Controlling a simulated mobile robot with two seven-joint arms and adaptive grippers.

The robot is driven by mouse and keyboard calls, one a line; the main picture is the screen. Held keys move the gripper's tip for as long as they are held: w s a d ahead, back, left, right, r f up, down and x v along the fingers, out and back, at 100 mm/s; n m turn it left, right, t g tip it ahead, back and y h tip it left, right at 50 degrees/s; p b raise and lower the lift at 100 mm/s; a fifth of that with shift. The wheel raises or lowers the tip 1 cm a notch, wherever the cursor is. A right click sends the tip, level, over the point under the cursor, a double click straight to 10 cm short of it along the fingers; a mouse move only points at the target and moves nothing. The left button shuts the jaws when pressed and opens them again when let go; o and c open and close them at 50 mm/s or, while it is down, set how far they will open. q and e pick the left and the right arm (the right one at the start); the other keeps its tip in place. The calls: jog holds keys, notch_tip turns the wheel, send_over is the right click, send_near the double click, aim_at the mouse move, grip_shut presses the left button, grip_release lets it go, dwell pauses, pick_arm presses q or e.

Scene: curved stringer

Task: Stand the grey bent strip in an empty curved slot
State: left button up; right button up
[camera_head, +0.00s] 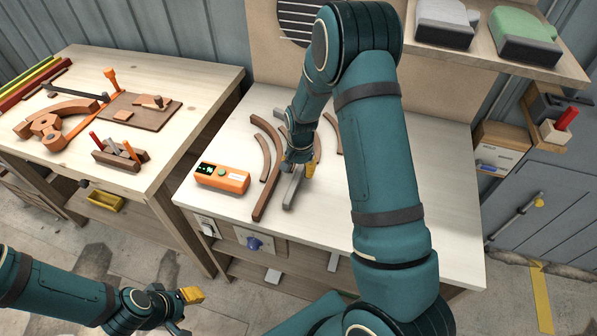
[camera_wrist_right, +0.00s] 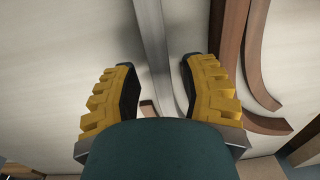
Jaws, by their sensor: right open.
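The grey bent strip (camera_head: 293,188) is on the white bench among curved brown wooden pieces. In the right wrist view the strip (camera_wrist_right: 153,35) runs between my right gripper's fingers, nearer the right-hand one. My right gripper (camera_head: 303,165) is over the strip with its jaws open; its yellow fingers also show in the wrist view (camera_wrist_right: 158,65). Brown curved pieces stand at left (camera_head: 267,190) and right (camera_head: 334,132); my arm hides part of this group, and I cannot tell which gap is an empty slot. My left gripper (camera_head: 190,296) is low at the left, away from the bench.
An orange device (camera_head: 222,177) with a small display sits on the bench left of the curved pieces. A wooden table (camera_head: 200,90) with clamps and tools stands at left. A shelf (camera_head: 490,50) with grey and green items hangs at upper right. The bench's front right is clear.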

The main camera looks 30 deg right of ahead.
notch_tip(320, 180, up, 10)
jog(key=shift+s, duration=0.2)
jog(key=shift+d, duration=0.1)
